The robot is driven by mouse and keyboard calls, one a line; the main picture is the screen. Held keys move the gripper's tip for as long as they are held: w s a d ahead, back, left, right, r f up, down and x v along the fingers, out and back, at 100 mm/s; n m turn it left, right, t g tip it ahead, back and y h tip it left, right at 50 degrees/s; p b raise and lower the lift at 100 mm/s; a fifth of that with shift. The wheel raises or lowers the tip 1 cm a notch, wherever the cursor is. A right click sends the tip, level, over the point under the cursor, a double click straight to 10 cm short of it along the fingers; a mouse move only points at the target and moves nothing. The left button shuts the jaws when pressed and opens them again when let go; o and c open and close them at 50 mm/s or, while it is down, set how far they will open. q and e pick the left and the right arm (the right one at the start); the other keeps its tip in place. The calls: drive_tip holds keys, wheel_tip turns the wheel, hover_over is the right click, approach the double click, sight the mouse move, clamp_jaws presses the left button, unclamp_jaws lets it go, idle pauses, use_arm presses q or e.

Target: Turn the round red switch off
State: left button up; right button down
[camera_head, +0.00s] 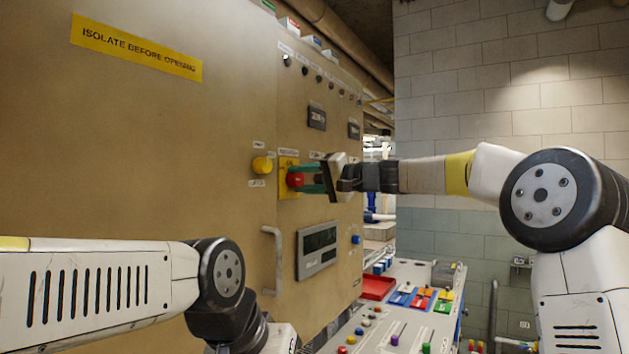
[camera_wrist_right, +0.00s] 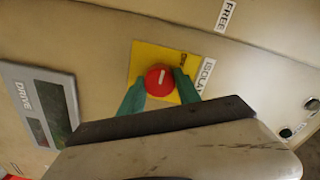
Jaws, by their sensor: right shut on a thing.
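The round red switch (camera_head: 295,180) sits on a yellow plate (camera_head: 284,188) on the tan cabinet panel. In the right wrist view the red switch (camera_wrist_right: 160,80) shows a white mark, tilted a little from the plate's edges, on its yellow plate (camera_wrist_right: 146,56). My right gripper (camera_head: 304,179) reaches the panel from the right. Its green fingers (camera_wrist_right: 158,90) stand on either side of the switch and are shut on it. My left arm comes in at the lower left, and its gripper is out of the picture.
A yellow knob (camera_head: 262,165) is left of the switch. Below are a metal handle (camera_head: 272,260) and a grey display (camera_head: 317,249). A bench with a red tray (camera_head: 378,286) and coloured parts stands at lower right. A block wall (camera_head: 470,90) is behind.

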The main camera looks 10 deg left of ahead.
drive_tip(key=shift+f, duration=0.1)
idle(0.5)
drive_tip(key=c, duration=0.9)
unclamp_jaws()
drive_tip(key=shift+o, duration=0.2)
drive_tip(key=v, duration=0.8)
drive_tip(key=shift+a, duration=0.1)
